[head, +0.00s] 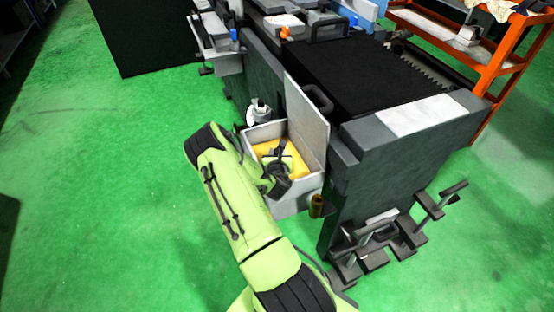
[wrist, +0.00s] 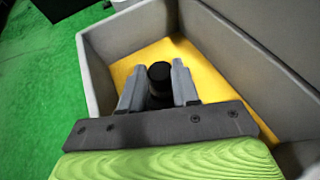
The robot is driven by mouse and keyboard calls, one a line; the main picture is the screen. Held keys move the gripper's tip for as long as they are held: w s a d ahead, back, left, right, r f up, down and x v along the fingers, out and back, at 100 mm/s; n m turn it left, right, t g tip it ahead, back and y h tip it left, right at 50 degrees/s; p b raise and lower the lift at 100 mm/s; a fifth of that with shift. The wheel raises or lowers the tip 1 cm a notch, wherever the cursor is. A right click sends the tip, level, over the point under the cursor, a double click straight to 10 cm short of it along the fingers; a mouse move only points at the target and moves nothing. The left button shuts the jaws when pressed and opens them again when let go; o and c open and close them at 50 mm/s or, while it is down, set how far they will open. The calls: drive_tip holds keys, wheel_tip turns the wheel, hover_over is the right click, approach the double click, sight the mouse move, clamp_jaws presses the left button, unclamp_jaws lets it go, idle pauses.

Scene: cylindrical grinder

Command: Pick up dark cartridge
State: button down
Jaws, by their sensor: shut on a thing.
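The dark cartridge (wrist: 159,75) is a short black cylinder between the two grey fingers of my gripper (wrist: 158,88) in the wrist view. My gripper is shut on it, with one finger on each side. The cartridge is over the yellow floor of a grey open box; I cannot tell whether it touches that floor. In the head view my gripper (head: 277,165) reaches down into the box, and the cartridge is too small and covered to make out there.
The grey box (head: 262,132) has a raised lid (head: 306,122) and is fixed to the side of the dark machine (head: 400,150). Its walls surround my gripper closely. An orange rack (head: 500,70) stands at the back right. Green floor (head: 100,170) is clear on the left.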

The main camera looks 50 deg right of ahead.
wheel_tip(320, 180, up, 10)
drive_tip(key=p, duration=0.8)
